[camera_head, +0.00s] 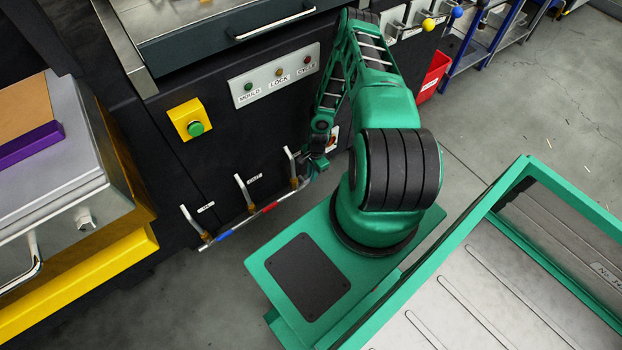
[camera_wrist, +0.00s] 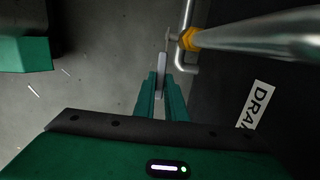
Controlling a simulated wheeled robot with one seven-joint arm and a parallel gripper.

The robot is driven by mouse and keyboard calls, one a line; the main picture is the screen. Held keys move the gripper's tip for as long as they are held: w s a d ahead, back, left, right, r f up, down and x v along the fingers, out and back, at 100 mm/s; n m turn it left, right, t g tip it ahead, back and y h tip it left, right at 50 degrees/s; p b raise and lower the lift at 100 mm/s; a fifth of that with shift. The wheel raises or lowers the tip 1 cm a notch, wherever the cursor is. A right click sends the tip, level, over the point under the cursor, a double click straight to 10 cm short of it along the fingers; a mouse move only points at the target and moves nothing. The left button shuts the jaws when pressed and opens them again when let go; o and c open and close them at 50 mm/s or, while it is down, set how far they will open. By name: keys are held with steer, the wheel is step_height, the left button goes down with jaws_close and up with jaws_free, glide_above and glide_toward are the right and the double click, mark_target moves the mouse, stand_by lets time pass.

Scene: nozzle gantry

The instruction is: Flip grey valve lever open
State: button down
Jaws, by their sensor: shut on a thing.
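In the wrist view, my gripper (camera_wrist: 161,84) is shut on a thin grey lever (camera_wrist: 162,62), its two green fingers on either side of it. The far end of the lever meets metal pipework beside a brass fitting (camera_wrist: 189,39). In the head view, my gripper (camera_head: 318,163) is low against the dark machine front, right of a row of upright grey handles. The held lever is mostly hidden there by my gripper and arm.
A label reading "DRA", cut off, (camera_wrist: 257,105) is right of my fingers. Grey handles (camera_head: 243,190) stand along a pipe with blue and red bands (camera_head: 226,235). A yellow box with a green button (camera_head: 190,120) is above them. A green-framed table (camera_head: 480,290) stands at right.

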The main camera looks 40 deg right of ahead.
steer(key=shift+a+r+h, duration=0.4)
steer(key=shift+a+h, duration=0.15)
steer(key=shift+h, duration=0.05)
steer(key=c, duration=1.8)
jaws_free()
steer(key=shift+d, duration=0.1)
steer(key=shift+w+r, duration=0.1)
steer(key=shift+r, duration=0.1)
step_height(320, 180, up, 10)
steer(key=shift+r, duration=0.2)
